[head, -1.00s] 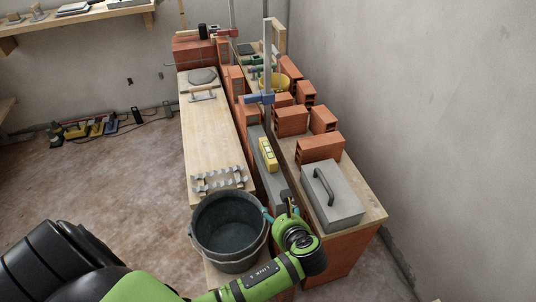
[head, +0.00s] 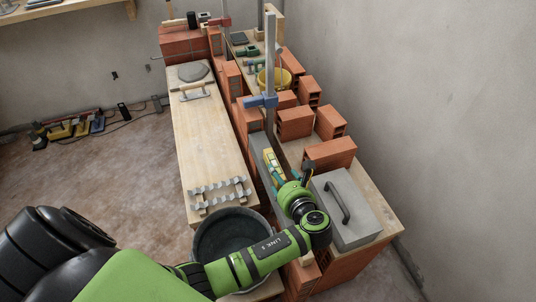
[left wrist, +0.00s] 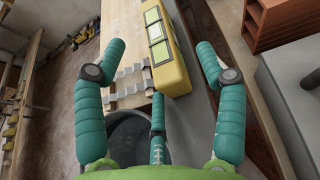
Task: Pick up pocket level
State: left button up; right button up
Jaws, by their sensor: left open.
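The pocket level (head: 271,156) is a small yellow block with pale green windows. It lies on the grey beam (head: 257,142) in the gap between the plank and the brick-topped board. In the left wrist view the level (left wrist: 178,76) stands between the spread teal fingers. My left gripper (head: 281,172) is open and close to the near end of the level, partly covering it in the head view. In the left wrist view its fingers (left wrist: 160,48) are on both sides of the level, with no clear contact. My right gripper is out of view.
A black bucket (head: 207,242) stands below my arm. A grey box with a handle (head: 353,222) is to the right. A blue-handled clamp (head: 262,101) rises behind the level. Several red bricks (head: 330,152) line the right board. The wooden plank (head: 205,130) is mostly clear.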

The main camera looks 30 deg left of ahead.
aim_at(270, 157)
pick_arm(q)
jog(key=shift+w+a+f, duration=0.1)
jog(key=shift+w+a, duration=0.25)
jog(key=shift+a, duration=0.05)
jog(key=shift+w+a, duration=0.2)
jog(key=shift+a, duration=0.05)
jog(key=shift+w+a+f, duration=0.25)
jog(key=shift+w+a, duration=0.05)
jog(key=shift+a, duration=0.1)
jog(key=x, duration=0.3)
jog(key=shift+a+f, duration=0.15)
jog(key=shift+a, duration=0.15)
jog(key=shift+w+a+f, duration=0.15)
jog(key=shift+a+f, duration=0.05)
jog(key=shift+a, duration=0.1)
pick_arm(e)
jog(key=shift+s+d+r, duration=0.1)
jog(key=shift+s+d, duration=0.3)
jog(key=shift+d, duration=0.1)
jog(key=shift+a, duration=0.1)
